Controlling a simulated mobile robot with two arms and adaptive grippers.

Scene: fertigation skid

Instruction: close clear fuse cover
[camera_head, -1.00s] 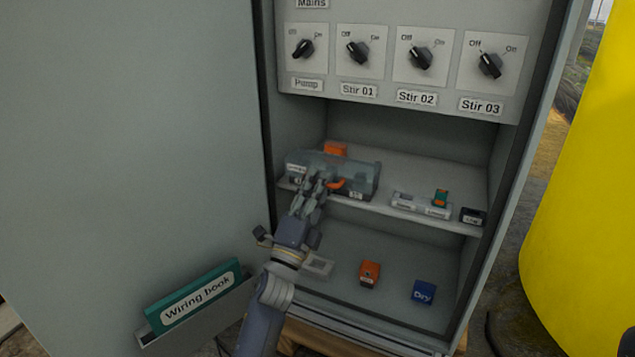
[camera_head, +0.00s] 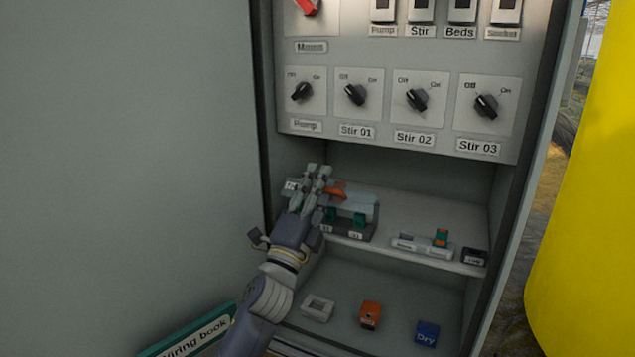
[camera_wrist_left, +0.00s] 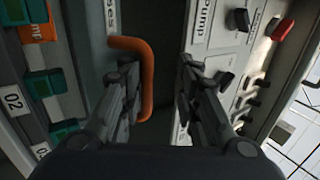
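The fuse block (camera_head: 347,232) stands on the cabinet's middle shelf, with green fuses (camera_head: 358,220) and number labels at its front. Its clear cover (camera_head: 358,204) is raised behind the fuses, and they are uncovered. The cover has an orange handle (camera_head: 335,190), which also shows in the left wrist view (camera_wrist_left: 148,82). My left gripper (camera_head: 320,170) is at the block's left part, partly hiding it. In the wrist view my left gripper (camera_wrist_left: 162,92) is open. The handle lies between its fingers, close to the left finger, with a gap to the right one. My right gripper is not in view.
Rotary switches (camera_head: 416,98) line the panel above. A small holder (camera_head: 421,246) with a green-and-orange piece and a black block (camera_head: 474,257) sit right on the shelf. Below are an orange block (camera_head: 370,314) and a blue "Dry" block (camera_head: 427,332). A wiring book (camera_head: 195,338) hangs at lower left.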

